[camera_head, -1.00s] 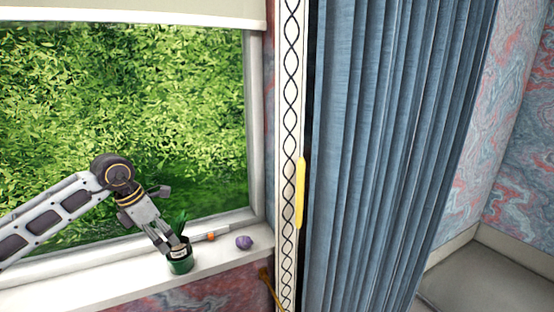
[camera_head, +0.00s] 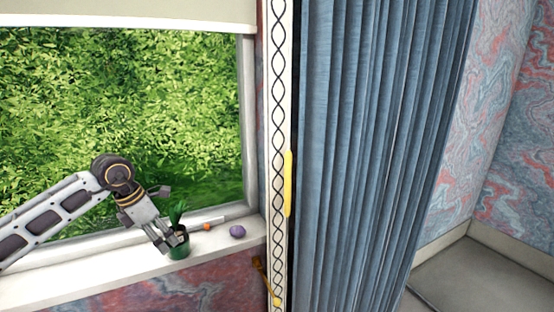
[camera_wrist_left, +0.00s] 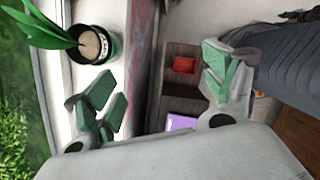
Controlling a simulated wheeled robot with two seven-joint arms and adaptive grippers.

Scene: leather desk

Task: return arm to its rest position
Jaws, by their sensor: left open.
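My left arm (camera_head: 60,208) reaches in from the left over the window sill in the head view. Its gripper (camera_head: 172,243) is at the green potted plant (camera_head: 179,252) there. In the left wrist view the left gripper (camera_wrist_left: 165,95) has its two fingers wide apart with nothing between them. The plant's pot (camera_wrist_left: 92,45) stands outside the fingers, at the upper left of that view, beside the left-hand finger. I cannot tell whether they touch. My right arm and gripper are in neither view.
A purple object (camera_head: 237,231) and a grey and orange tool (camera_head: 208,224) lie on the white sill (camera_head: 110,268). A blue curtain (camera_head: 375,150) hangs to the right. The wrist view shows shelves below with a red item (camera_wrist_left: 184,65) and a purple item (camera_wrist_left: 181,122).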

